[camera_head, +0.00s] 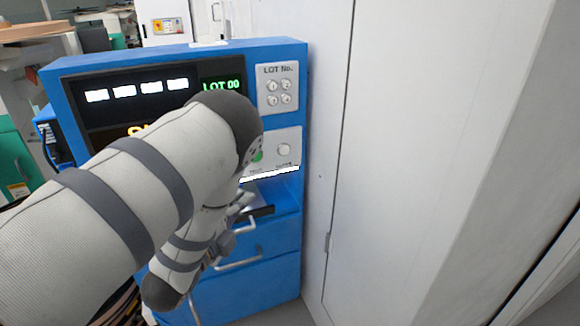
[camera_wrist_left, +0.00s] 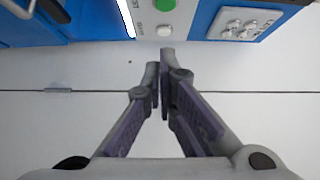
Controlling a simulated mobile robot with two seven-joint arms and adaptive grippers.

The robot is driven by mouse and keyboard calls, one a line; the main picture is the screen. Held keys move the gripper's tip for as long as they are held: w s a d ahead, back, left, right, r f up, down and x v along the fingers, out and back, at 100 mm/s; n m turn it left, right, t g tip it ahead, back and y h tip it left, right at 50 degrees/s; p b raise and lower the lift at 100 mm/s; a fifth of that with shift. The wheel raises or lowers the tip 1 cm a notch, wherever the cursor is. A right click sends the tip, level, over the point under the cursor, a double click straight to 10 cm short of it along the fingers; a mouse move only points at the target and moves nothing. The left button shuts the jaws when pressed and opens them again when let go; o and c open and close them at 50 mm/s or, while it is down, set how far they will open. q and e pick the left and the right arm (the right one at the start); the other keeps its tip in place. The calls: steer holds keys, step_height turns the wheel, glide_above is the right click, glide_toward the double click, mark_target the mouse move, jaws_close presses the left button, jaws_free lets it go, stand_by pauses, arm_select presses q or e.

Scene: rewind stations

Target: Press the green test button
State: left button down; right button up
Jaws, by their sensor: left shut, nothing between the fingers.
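The green test button (camera_head: 257,156) sits on the white lower panel of the blue machine, partly hidden by my left arm in the head view. In the left wrist view the green button (camera_wrist_left: 165,4) is at the top edge, partly cut off. A white round button (camera_wrist_left: 164,30) is beside it on the same panel; it also shows in the head view (camera_head: 284,149). My left gripper (camera_wrist_left: 160,66) is shut and empty, its fingertips appearing just below the white button in the wrist view. In the head view the left gripper (camera_head: 240,205) is partly hidden near the panel's lower edge. My right gripper is not in view.
The blue machine (camera_head: 295,60) carries a lot-number panel (camera_head: 278,87) with several small buttons, a lit display reading LOT 00 (camera_head: 221,85), and drawers with handles (camera_head: 240,264) below. A tall white cabinet wall (camera_head: 420,150) stands close on the right.

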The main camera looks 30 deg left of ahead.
arm_select(q)
steer(key=shift+r, duration=0.15)
steer(key=shift+w, duration=0.1)
steer(key=w+a+b, duration=0.1)
steer(key=w+a, duration=0.3)
steer(key=w, duration=0.8)
steer(key=shift+w, duration=0.25)
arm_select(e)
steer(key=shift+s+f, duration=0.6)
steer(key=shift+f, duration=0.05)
